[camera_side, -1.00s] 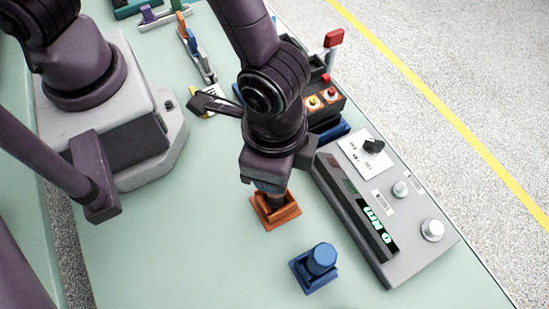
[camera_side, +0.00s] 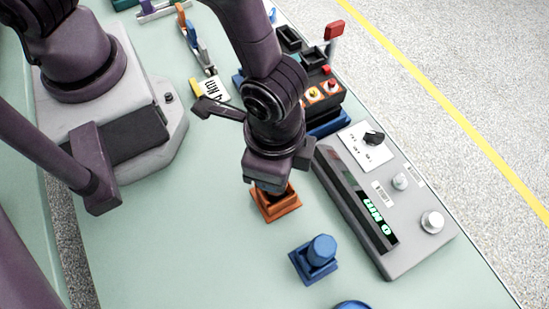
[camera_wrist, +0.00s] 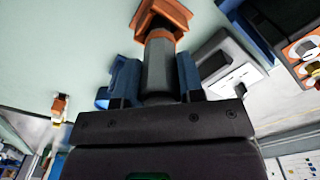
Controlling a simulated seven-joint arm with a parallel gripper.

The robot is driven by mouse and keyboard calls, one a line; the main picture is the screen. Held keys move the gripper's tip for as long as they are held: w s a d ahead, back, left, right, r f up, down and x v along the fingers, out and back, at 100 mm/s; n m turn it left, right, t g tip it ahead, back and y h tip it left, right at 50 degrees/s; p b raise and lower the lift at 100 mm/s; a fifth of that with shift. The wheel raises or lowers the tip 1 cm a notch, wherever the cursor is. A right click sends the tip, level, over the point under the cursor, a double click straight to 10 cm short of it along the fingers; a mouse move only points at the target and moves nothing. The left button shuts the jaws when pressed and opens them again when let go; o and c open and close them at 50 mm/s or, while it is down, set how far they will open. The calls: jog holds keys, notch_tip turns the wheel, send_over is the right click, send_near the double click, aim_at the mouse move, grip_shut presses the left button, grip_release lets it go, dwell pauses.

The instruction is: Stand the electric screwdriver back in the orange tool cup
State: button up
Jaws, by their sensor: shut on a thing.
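The orange tool cup (camera_side: 281,211) stands on the pale green bench, directly below my gripper (camera_side: 270,188) in the side view. In the wrist view my gripper's blue fingers (camera_wrist: 153,82) are shut on the grey body of the electric screwdriver (camera_wrist: 158,68). The screwdriver points toward the orange cup (camera_wrist: 168,12), and its far end meets orange there. The tip is hidden, so I cannot tell how deep it sits in the cup. In the side view my gripper hides most of the screwdriver and the cup's back part.
A blue holder with a blue knob-like piece (camera_side: 321,249) stands in front of the cup. A grey test unit (camera_side: 410,241) with a display and knobs lies close on the right. A black box with buttons (camera_side: 322,97) is behind it. The bench left of the cup is clear.

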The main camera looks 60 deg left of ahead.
jog(key=o, duration=1)
notch_tip(320, 180, up, 13)
jog(key=a+r+n+t, duration=0.2)
jog(key=a+r+n, duration=0.2)
jog(key=a, duration=0.9)
jog(key=a+r+n+t, duration=0.3)
jog(key=a+r+n, duration=0.2)
jog(key=a, duration=0.8)
notch_tip(320, 180, up, 4)
jog(key=shift+w+a+f+t, duration=0.2)
jog(key=shift+w+f+t, duration=0.05)
jog(key=shift+w+t, duration=0.1)
